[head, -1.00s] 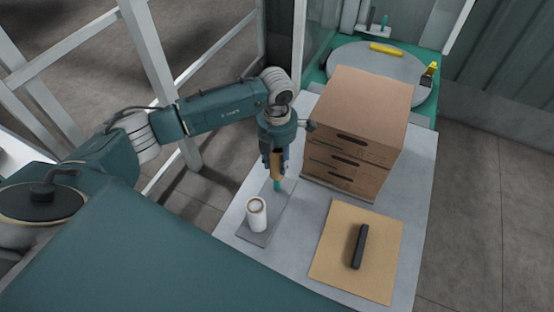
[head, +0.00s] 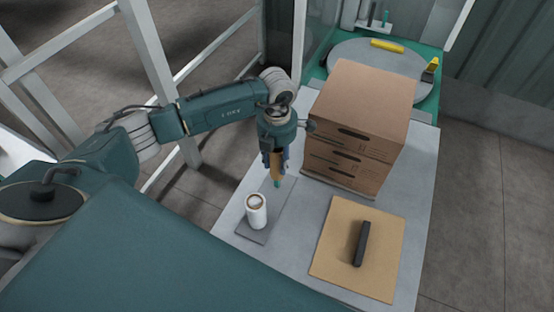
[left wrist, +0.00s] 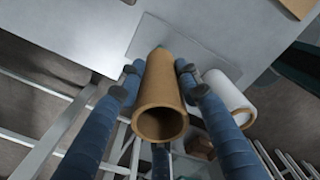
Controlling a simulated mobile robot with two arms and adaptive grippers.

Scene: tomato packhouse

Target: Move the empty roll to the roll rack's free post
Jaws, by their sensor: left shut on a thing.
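The empty roll, a bare brown cardboard tube (left wrist: 163,85), stands between the blue fingers of my left gripper (head: 275,164), which is shut on it. The roll rack is a flat grey plate (head: 277,208). A white roll (head: 257,211) stands upright at its near end; it also shows right of the tube in the left wrist view (left wrist: 229,97). The free post (head: 277,183) shows as a short teal piece directly below the tube at the rack's far end. Whether the tube's lower end is around the post or just above it, I cannot tell. My right gripper is out of view.
Stacked cardboard boxes (head: 357,125) stand close to the right of my left gripper. A tan board (head: 335,240) with a black bar (head: 361,244) lies at the front right of the grey table (head: 415,180). A round grey disc (head: 350,60) is behind.

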